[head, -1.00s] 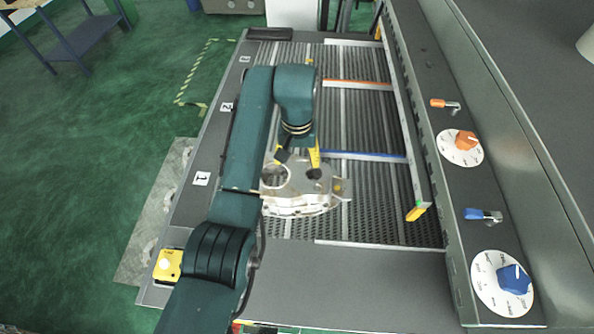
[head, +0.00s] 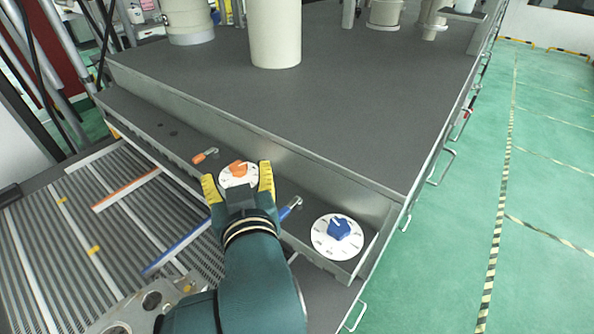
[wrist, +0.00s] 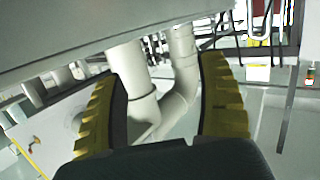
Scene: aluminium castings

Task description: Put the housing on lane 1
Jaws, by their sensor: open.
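The housing (head: 152,300), a pale metal casting with round holes, shows partly at the lower edge of the head view. My arm hides its right part, and the frame edge cuts it off. It lies on the slatted bed on the near side of the blue divider (head: 178,248), in the lane marked 1 in the earlier view. My gripper (head: 239,180) is open and empty, well away from the housing, and appears in front of the orange dial. In the wrist view the yellow fingers (wrist: 165,80) are spread with nothing held between them; the housing is not in that view.
The control ledge has an orange dial (head: 239,171), a blue dial (head: 338,230), an orange lever (head: 205,155) and a blue lever (head: 290,208), partly behind my gripper. An orange divider (head: 127,189) crosses the bed. A grey machine top (head: 330,110) with pale pipes stands behind.

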